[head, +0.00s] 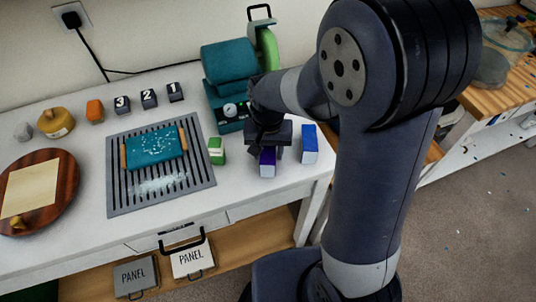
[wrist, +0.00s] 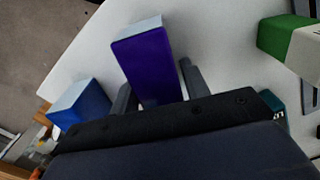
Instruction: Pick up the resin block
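A purple block (head: 267,162) with a pale end stands on the white table under my gripper (head: 266,148). In the wrist view the purple block (wrist: 148,62) lies between my two fingers (wrist: 158,90), one on each side, with only slim gaps showing. My gripper looks open around it; contact is hard to judge. A green block (head: 216,150) with a white part stands to its left, and a blue block (head: 309,145) with a pale end to its right. No readable label shows which is the resin block. The purple block's near end is hidden by my gripper in the wrist view.
A teal machine (head: 228,75) stands behind my gripper. A grey slatted rack (head: 118,190) holding a teal piece (head: 155,148) lies left. Numbered dark cubes (head: 149,98), an orange block (head: 95,111) and a round wooden board (head: 68,195) are farther left. The table's right edge is near the blue block.

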